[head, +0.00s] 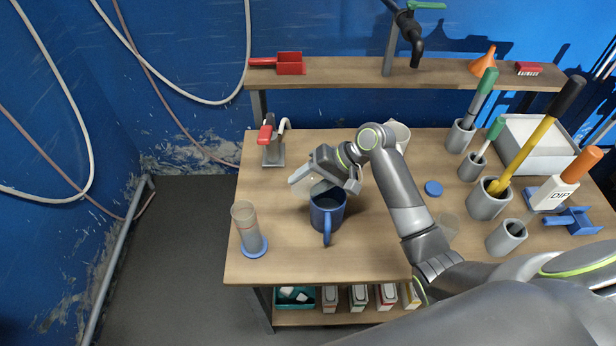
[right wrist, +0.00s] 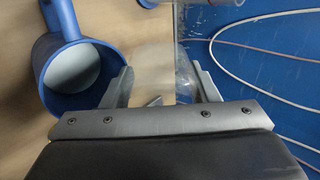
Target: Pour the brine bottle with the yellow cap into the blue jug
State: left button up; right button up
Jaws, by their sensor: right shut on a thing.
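The blue jug (head: 327,212) stands upright on the wooden table, its handle towards the front edge. My right gripper (head: 338,178) is above the jug, shut on a pale, see-through bottle (head: 302,181). The bottle lies tilted over, reaching left past the jug's rim. No yellow cap shows on it. In the right wrist view the jug (right wrist: 48,82) is left of the fingers, with a pale grey surface inside. The clear bottle (right wrist: 160,55) shows faintly between the fingers (right wrist: 162,85). I cannot tell whether liquid is flowing. My left gripper is not in view.
A clear cylinder (head: 246,226) on a blue foot stands left of the jug. A red-handled stand (head: 272,150) is at the back left. Grey holders with brushes (head: 487,204) and a white tray (head: 535,145) crowd the right. A shelf (head: 345,72) runs behind.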

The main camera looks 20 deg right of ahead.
jog(key=h+p, duration=0.2)
jog(key=p, duration=0.1)
jog(key=d+r+g+h+p, duration=0.1)
jog(key=h+p, duration=0.1)
jog(key=p, duration=0.1)
jog(key=h+p, duration=0.2)
jog(key=p, duration=0.2)
jog(key=shift+s+d+r+g, duration=0.25)
jog(key=shift+g, duration=0.05)
jog(key=shift+d+f, duration=0.1)
jog(key=shift+f, duration=0.15)
jog(key=shift+s+d+r+g+h, duration=0.1)
jog(key=shift+d+g+h, duration=0.1)
jog(key=shift+h, duration=0.4)
jog(key=shift+d+g+h, duration=0.15)
jog(key=shift+g+h, duration=0.05)
jog(key=shift+h, duration=0.4)
jog(key=shift+s, duration=0.1)
